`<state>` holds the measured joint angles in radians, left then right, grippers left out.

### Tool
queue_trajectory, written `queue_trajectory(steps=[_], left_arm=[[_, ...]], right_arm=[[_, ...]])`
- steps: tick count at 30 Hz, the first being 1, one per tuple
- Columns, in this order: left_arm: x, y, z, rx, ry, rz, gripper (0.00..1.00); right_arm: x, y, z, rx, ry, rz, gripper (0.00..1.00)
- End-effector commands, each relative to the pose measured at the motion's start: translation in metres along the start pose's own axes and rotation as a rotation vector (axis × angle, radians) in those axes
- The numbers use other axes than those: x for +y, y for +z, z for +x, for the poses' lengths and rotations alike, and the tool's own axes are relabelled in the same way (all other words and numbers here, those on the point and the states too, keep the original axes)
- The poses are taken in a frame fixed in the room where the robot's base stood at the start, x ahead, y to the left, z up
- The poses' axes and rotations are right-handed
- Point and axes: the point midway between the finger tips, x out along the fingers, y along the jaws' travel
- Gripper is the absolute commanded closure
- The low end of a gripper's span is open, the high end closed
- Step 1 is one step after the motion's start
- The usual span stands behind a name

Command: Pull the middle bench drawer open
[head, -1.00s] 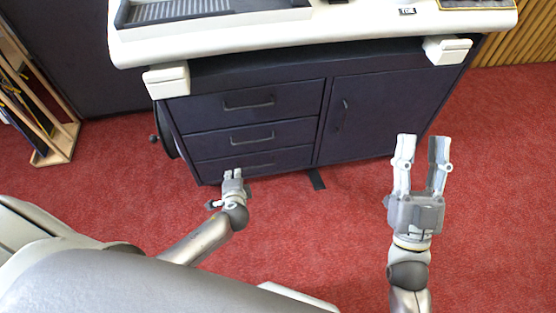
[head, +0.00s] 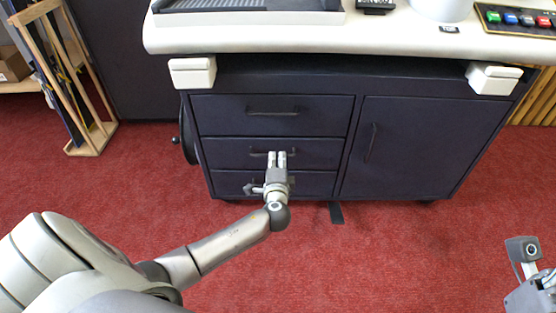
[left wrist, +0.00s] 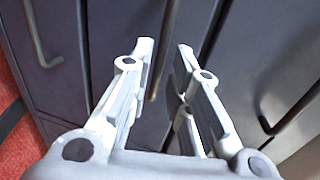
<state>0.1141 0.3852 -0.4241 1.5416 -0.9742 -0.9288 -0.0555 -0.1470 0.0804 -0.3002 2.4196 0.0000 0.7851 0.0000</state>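The middle drawer (head: 321,153) of the dark bench cabinet looks flush with the drawers above and below it. Its dark bar handle (head: 256,154) is partly covered by my left gripper (head: 277,154), which is in front of it. In the left wrist view, the fingers of this gripper (left wrist: 165,47) are apart. The middle handle (left wrist: 160,70) shows in the gap between them, and I cannot tell whether they touch it. My right gripper (head: 525,248) is at the lower right edge, partly cut off and away from the cabinet.
The top drawer (head: 325,116) and the bottom drawer (head: 318,183) look shut. A cabinet door (head: 430,150) is to the right. The pale bench top (head: 400,35) overhangs, with white blocks (head: 192,72) under its edge. A wooden rack (head: 90,140) stands left.

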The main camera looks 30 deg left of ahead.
Motion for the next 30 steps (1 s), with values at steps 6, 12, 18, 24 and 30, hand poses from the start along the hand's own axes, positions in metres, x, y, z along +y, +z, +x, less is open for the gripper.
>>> queue_trajectory(steps=[6,12,18,24,30], left_arm=[[0.002,0.0,0.03,0.0,0.0,0.001,0.82],[0.001,0.0,0.038,0.0,0.001,0.001,0.82],[0.0,0.0,0.038,0.0,0.001,0.0,0.82],[0.0,0.0,0.038,0.0,0.001,0.0,1.0],[0.001,0.0,0.038,0.0,0.002,0.0,1.0]], right_arm=[[-0.001,0.0,0.004,0.038,-0.015,-0.005,0.6],[-0.001,0.0,0.007,0.048,-0.02,-0.007,0.6],[-0.001,0.0,0.008,0.048,-0.02,-0.007,0.6],[-0.001,0.0,0.008,0.048,-0.02,-0.006,0.6],[-0.001,0.0,0.008,0.048,-0.02,-0.006,0.6]])
